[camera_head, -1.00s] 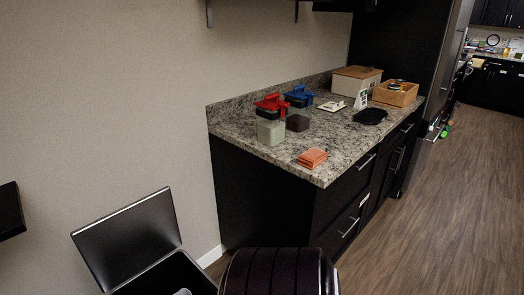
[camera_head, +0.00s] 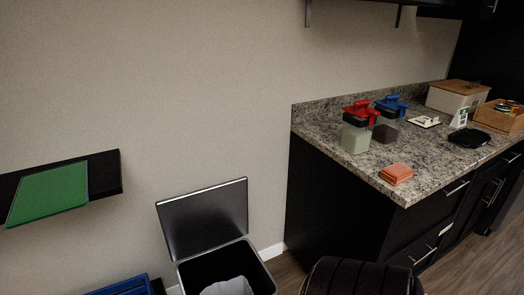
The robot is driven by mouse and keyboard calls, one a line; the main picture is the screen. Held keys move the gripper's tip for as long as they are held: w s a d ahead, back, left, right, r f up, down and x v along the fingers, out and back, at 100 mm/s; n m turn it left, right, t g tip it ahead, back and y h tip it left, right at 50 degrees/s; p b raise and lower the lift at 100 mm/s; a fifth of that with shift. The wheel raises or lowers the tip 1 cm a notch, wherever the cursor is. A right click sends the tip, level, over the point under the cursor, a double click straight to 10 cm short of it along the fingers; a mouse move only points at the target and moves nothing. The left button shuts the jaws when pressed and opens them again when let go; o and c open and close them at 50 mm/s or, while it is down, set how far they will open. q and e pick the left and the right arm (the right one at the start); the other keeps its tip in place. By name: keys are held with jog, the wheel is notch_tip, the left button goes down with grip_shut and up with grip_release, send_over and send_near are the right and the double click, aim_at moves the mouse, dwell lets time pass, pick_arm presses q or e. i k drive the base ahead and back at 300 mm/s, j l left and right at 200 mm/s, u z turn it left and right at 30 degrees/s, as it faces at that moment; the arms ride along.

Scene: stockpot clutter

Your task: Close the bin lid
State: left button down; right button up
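The bin (camera_head: 262,277) stands on the floor against the wall at the lower middle, left of the counter. Its dark grey lid (camera_head: 204,218) is open, standing up and leaning back near the wall. A pale liner or bag (camera_head: 228,287) shows inside the bin's dark opening. The bin's lower part is cut off by the picture's bottom edge. Neither of my grippers shows in the head view.
A granite counter (camera_head: 350,168) with jars, orange sponges or cloths (camera_head: 396,173) and boxes stands at right. A dark padded seat (camera_head: 358,279) is in front. A wall shelf (camera_head: 104,174) holds a green board (camera_head: 48,193). A blue item (camera_head: 124,287) is at lower left.

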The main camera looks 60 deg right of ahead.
aim_at(192, 223)
jog(key=k+z, duration=0.1)
jog(key=z, duration=1.5)
jog(key=i+j+z, duration=0.2)
jog(key=j+z, duration=0.25)
jog(key=j, duration=0.2)
jog(key=j+z, duration=0.2)
jog(key=j, duration=0.15)
jog(key=i, duration=0.05)
